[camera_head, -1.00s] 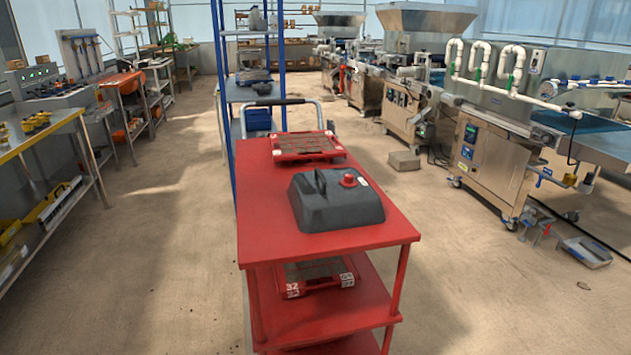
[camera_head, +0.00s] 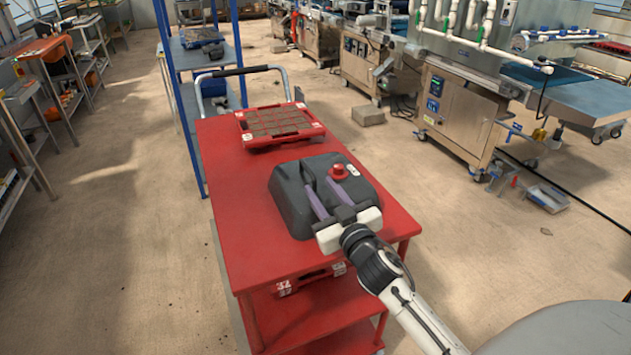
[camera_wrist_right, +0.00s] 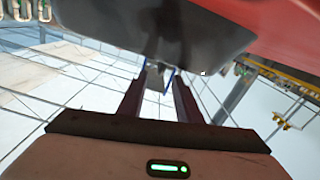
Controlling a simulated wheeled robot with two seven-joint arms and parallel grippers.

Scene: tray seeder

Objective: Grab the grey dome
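The grey dome (camera_head: 290,205) is a dark, box-like cover with an upright handle (camera_head: 308,172) and a red knob (camera_head: 339,171). It sits on the top shelf of the red cart (camera_head: 245,250). My right gripper (camera_head: 320,186) is at the dome's near side, its two purple fingers spread and pointing at the handle. The fingers (camera_wrist_right: 158,92) also show apart in the right wrist view, with the dome (camera_wrist_right: 140,28) large and blurred at the top. I cannot tell whether the handle lies between the fingertips or whether they touch the dome. My left gripper is out of view.
A red tray (camera_head: 280,125) lies behind the dome on the cart. Another red tray (camera_head: 310,280) is on the lower shelf. A blue rack post stands close to the cart's left side.

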